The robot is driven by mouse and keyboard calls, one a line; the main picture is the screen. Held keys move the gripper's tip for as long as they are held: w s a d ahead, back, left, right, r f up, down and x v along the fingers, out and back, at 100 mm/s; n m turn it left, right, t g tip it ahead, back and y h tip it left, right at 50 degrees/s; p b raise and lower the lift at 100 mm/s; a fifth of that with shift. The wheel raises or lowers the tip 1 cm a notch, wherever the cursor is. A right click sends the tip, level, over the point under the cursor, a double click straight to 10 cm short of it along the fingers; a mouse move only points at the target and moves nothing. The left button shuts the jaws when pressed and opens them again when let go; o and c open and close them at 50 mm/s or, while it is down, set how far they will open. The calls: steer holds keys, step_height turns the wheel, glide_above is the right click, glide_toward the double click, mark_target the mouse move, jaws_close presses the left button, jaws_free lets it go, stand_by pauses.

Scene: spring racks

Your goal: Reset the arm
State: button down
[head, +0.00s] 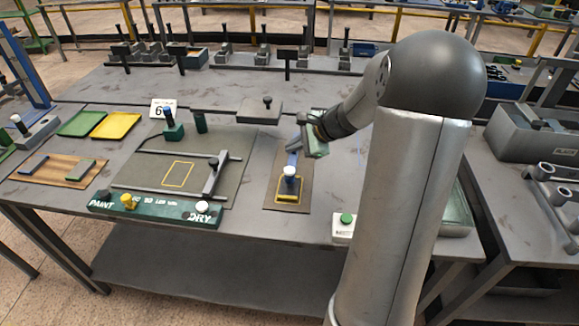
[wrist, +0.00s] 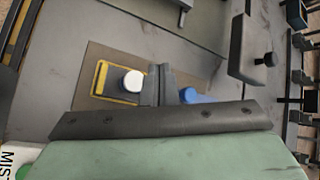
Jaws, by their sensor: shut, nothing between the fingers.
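My gripper (head: 297,143) is over the brown board right of the table's middle; in the wrist view its two dark fingers (wrist: 158,78) are together with nothing between them. A blue bar-like arm (head: 292,160) with a white round knob (head: 290,171) stands on that board, just in front of my gripper. In the wrist view the white knob (wrist: 132,81) is just left of the fingers, and a blue part (wrist: 192,96) is to their right, partly hidden by my gripper body. A yellow outline (head: 288,198) marks the board near the knob. Whether the fingers touch the blue arm is unclear.
A grey plate with a black knob (head: 262,108) lies behind the board. A mat with rails and a sliding bar (head: 213,178) is to the left, with a green labelled strip (head: 165,209) in front.

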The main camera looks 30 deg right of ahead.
stand_by(0.7)
steer(key=s+a+r+n+g+h, duration=0.15)
steer(key=s+a+n+g, duration=0.25)
steer(key=s+a+n, duration=0.7)
steer(key=s+a+n+g+h, duration=0.2)
steer(key=s+n, duration=0.6)
steer(key=s, duration=0.8)
steer(key=a+h, duration=0.2)
steer(key=a, duration=0.1)
steer(key=shift+s+a+n+g, duration=0.2)
steer(key=shift+s+n+g, duration=0.1)
steer(key=shift+g, duration=0.1)
